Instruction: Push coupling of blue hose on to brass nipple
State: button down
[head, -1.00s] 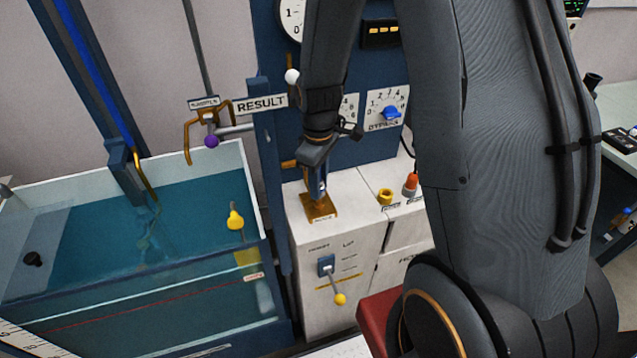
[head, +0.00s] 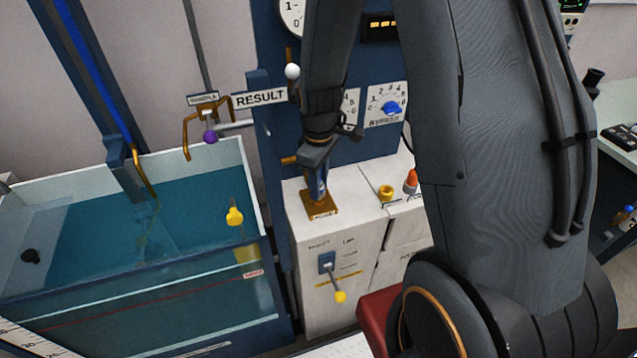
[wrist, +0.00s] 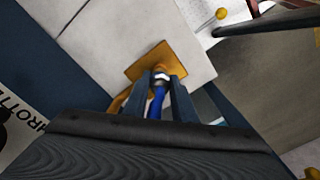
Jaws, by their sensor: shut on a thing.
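My gripper (head: 318,172) is shut on the blue hose's coupling, directly over the square brass plate (head: 320,211) on top of the white cabinet. In the wrist view, the pale metal coupling (wrist: 160,77) sits between the fingers (wrist: 160,95), with the blue hose (wrist: 156,103) running back from it toward the wrist. The brass plate (wrist: 146,65) lies just beyond the coupling. The brass nipple itself is hidden behind the coupling and fingers. I cannot tell how far the coupling sits over it.
A yellow fitting (head: 386,192) and an orange-red knob (head: 411,182) stand to the right on the cabinet. A lever with a yellow ball (head: 340,296) is on its front. The water tank (head: 255,190) is at left; the blue panel (head: 275,60) rises behind.

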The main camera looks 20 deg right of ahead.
jog(key=shift+f+b, duration=0.4)
jog(key=shift+f, duration=0.5)
jog(key=c, duration=1.4)
grip_release()
jog(key=shift+r+b, duration=1)
jog(key=shift+r, duration=2.9)
jog(key=shift+s, duration=0.1)
jog(key=s+m+b, duration=0.1)
jog(key=s+m, duration=0.2)
jog(key=s+m+t+b, duration=0.1)
jog(key=s+m, duration=0.2)
jog(key=s+m+b, duration=0.1)
jog(key=s+m, duration=0.2)
jog(key=shift+s+r+b, duration=0.2)
jog(key=shift+r+b, duration=0.1)
